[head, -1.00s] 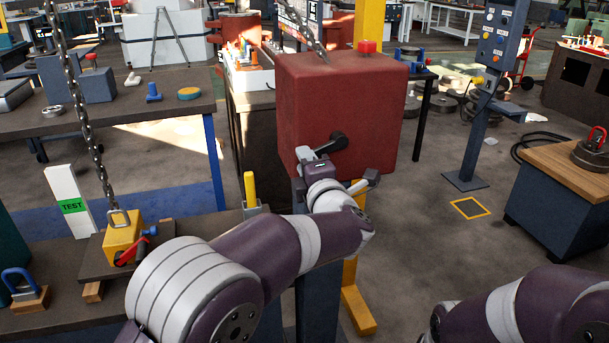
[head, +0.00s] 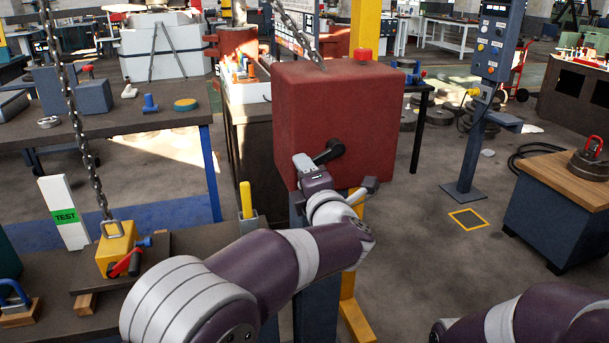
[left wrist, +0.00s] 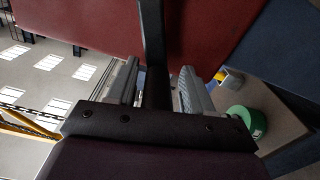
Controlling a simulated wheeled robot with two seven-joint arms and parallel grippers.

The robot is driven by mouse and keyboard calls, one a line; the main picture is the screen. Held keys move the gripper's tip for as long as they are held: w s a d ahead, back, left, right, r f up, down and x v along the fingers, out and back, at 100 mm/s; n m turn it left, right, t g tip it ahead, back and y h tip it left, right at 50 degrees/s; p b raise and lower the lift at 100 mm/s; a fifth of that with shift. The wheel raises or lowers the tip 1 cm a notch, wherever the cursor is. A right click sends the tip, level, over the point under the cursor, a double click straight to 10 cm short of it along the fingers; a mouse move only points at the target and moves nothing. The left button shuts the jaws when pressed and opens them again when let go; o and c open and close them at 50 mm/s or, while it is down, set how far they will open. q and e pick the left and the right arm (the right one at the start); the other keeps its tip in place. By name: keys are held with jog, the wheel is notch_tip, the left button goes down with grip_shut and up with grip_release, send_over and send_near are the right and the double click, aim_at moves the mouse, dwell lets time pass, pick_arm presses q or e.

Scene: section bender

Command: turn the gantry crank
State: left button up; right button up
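The crank (head: 329,151) is a black arm on the front of a large red housing (head: 340,105). Its arm points left and slightly down from the hub. My left gripper (head: 302,164) is at the crank's outer end. In the left wrist view, the black crank bar (left wrist: 153,40) comes down between the two grey fingers of my left gripper (left wrist: 158,88). Narrow gaps show between the bar and the fingers, so the gripper looks open around it. The grip end is partly hidden by the gripper. My right gripper is out of view; only part of my right arm shows at lower right.
A control pillar (head: 482,110) and a wood-topped cabinet (head: 550,215) stand at right, with open floor between housing and pillar.

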pick_arm(q)
jog(key=shift+r, duration=0.1)
jog(key=v, duration=1.2)
jog(key=shift+s, duration=0.35)
jog(key=shift+d, duration=0.1)
